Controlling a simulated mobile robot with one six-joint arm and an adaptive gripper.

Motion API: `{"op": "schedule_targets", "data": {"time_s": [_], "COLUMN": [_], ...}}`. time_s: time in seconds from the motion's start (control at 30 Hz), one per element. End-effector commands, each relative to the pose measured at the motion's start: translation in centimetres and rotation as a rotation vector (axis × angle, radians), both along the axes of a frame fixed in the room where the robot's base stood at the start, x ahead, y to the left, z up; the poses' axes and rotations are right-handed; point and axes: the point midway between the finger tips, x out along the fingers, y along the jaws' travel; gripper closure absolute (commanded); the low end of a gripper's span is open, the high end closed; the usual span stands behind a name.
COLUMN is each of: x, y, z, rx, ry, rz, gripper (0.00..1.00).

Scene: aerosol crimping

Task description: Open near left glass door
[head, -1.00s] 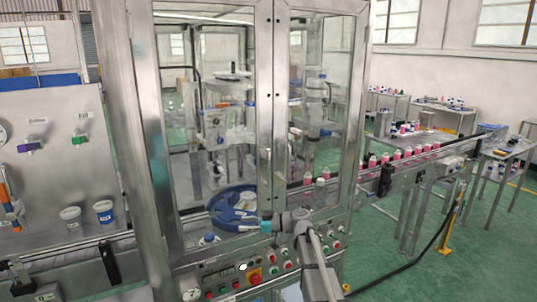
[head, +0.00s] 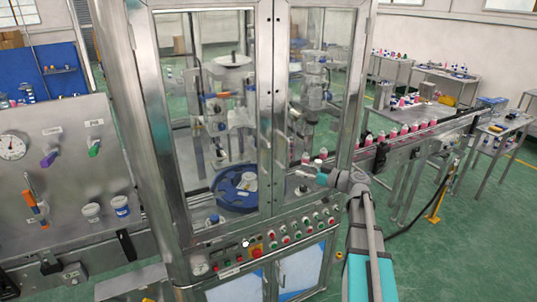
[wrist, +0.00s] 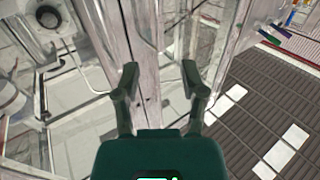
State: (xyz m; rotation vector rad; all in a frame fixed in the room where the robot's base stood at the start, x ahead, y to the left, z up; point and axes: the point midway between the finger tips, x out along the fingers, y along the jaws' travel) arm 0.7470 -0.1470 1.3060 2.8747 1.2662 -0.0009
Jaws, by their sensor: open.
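The near left glass door (head: 202,75) stands shut in its steel frame on the machine's front. Its right edge meets the narrower right glass door (head: 303,70) at a central metal seam. My gripper (head: 299,174) is in front of the lower part of the right door, a little right of the seam. In the wrist view my gripper (wrist: 160,80) is open and empty, with a metal door upright (wrist: 143,55) seen beyond and between its fingers. I cannot make out clear contact with any handle.
A control panel with buttons (head: 256,250) lies below the doors. A blue turntable (head: 232,201) sits behind the left glass. A conveyor with pink bottles (head: 405,132) runs off to the right. A panel with tools (head: 62,165) stands at left. Green floor is open at right.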

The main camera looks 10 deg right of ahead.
Motion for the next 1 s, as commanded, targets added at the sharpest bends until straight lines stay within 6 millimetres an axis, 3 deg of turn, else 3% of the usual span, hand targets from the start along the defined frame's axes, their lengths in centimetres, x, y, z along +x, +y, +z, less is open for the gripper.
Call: {"op": "schedule_targets", "data": {"time_s": [0.57,1.0], "x": [0.4,3.8], "y": [0.3,4.0], "z": [0.0,0.0], "rx": [0.001,0.001], "ry": [-0.001,-0.001], "rz": [-0.003,-0.001], "gripper": [0.46,0.46]}}
